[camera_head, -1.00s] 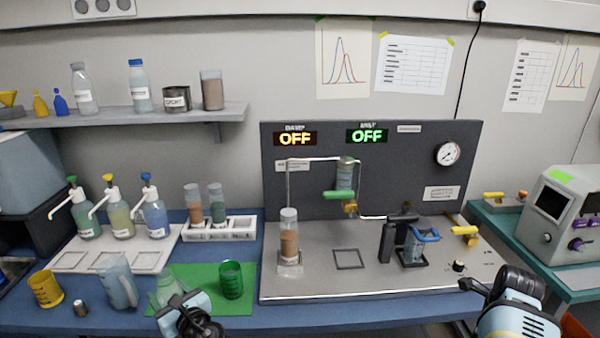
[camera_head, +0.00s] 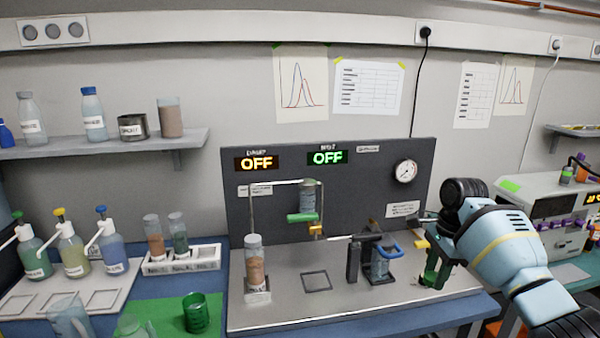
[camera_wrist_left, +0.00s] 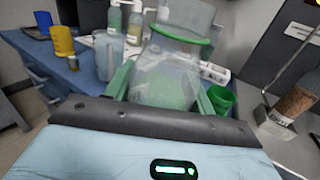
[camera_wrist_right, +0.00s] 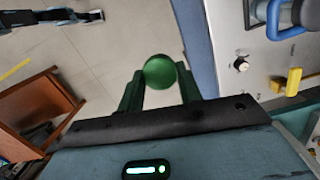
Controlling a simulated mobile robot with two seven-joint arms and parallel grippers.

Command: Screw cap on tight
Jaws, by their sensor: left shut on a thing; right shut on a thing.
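A clear jar (camera_wrist_left: 172,72) with a green ring around its neck fills the middle of the left wrist view. My left gripper (camera_wrist_left: 163,90) is shut on it, one green finger on each side. The jar's top (camera_head: 132,326) shows at the bottom edge of the head view, where the left gripper is out of sight. A round green cap (camera_wrist_right: 159,70) is between the fingers of my right gripper (camera_wrist_right: 160,80), which is shut on it. In the head view the right gripper (camera_head: 433,274) is above the bench's right end, far from the jar; the cap cannot be made out there.
A green cup (camera_head: 196,313) stands on the green mat (camera_head: 165,318). A tube rack (camera_head: 207,258) and pump bottles (camera_head: 72,250) are at the left. The grey apparatus base (camera_head: 290,300) fills the middle, with a yellow handle (camera_wrist_right: 293,82) near the right gripper.

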